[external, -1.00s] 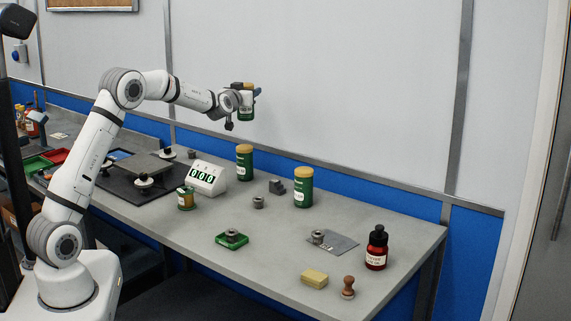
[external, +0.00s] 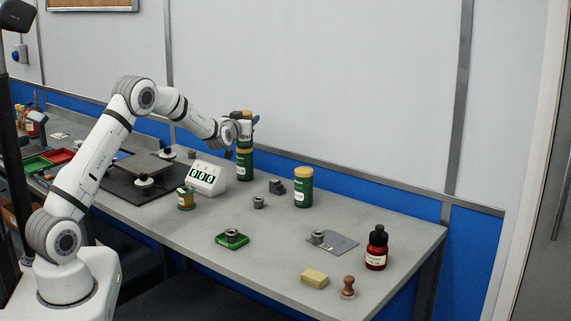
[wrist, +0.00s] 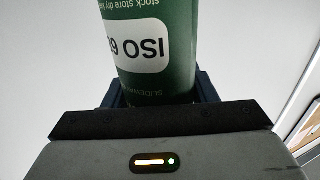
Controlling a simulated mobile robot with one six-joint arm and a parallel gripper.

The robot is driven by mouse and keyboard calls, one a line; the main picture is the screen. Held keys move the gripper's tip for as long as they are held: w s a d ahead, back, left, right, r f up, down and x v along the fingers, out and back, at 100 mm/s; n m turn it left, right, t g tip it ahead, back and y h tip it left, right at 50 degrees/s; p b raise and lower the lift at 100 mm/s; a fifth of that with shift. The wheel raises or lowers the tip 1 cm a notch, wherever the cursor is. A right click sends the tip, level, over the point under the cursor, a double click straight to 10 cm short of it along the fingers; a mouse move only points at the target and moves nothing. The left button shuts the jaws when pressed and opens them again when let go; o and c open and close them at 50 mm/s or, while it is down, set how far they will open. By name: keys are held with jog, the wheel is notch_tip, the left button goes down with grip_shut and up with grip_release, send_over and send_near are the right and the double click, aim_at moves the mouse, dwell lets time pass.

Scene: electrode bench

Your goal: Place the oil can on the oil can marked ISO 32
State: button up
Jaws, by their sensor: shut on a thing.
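My gripper (external: 247,124) is shut on a green oil can (external: 246,141) with a tan lid. In the wrist view the held can (wrist: 175,75) shows a white label reading "ISO 6" and a partly cut-off digit, upside down in the picture. In the external view the held can is upright directly above a standing green can (external: 245,165); I cannot tell whether they touch. Another green can with a tan lid (external: 303,190) stands to the right. The labels on both standing cans are too small to read.
A small green tin (external: 186,199) and a counter display (external: 207,179) stand left of the cans.

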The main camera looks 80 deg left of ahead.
jog(key=shift+r, duration=0.1)
jog(key=o, duration=1.3)
jog(key=shift+f, duration=0.2)
jog(key=shift+c, duration=0.2)
jog(key=shift+r, duration=0.25)
jog(key=b+v, duration=0.2)
jog(key=v, duration=1)
jog(key=shift+b, duration=0.3)
jog(key=shift+f, duration=0.1)
